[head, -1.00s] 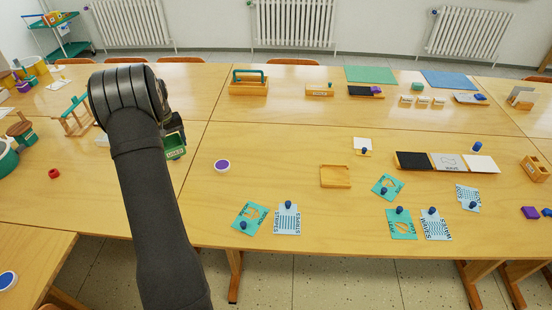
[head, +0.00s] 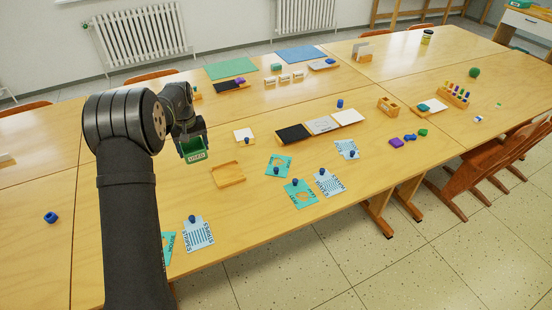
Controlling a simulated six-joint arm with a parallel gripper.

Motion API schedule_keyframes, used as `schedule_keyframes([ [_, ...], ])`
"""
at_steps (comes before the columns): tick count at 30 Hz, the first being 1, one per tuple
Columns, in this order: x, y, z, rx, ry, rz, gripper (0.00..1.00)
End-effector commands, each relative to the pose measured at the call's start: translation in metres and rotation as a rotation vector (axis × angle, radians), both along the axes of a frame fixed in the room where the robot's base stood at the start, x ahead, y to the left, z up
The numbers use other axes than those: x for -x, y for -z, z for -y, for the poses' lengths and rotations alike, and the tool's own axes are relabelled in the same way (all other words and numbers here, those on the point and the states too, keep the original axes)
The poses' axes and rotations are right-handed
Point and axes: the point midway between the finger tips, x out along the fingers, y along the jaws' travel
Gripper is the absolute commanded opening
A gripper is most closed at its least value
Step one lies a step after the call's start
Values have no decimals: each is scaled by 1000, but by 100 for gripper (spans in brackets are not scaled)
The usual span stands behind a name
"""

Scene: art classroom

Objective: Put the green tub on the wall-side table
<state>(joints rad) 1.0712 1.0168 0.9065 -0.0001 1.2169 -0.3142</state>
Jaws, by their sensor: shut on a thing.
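My gripper (head: 188,134) is shut on the green tub (head: 194,156), which has a pale label on its front. It holds the tub in the air, to the left of the square wooden tray in the picture; the height above the wood is hard to tell. My arm hides part of the tables on the left. The wall-side table (head: 264,96) is the far row by the radiators, beyond the tub.
A green mat (head: 231,68), a blue mat (head: 301,54), a black tray (head: 228,88) and small labelled blocks (head: 284,78) occupy the far row. The near row holds a wooden tray (head: 228,174), a slate (head: 292,133) and stencil cards (head: 300,193). Bare wood shows between them.

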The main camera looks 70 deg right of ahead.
Motion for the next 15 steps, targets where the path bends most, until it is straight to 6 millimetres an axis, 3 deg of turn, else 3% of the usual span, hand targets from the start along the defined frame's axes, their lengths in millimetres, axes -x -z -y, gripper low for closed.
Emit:
schedule_keyframes([
  [3,17,0,10,0,23,0,47],
  [8,23,0,13,0,29,0,47],
  [11,17,4,12,-1,28,-1,47],
  [15,-8,19,9,-2,25,-1,47],
])
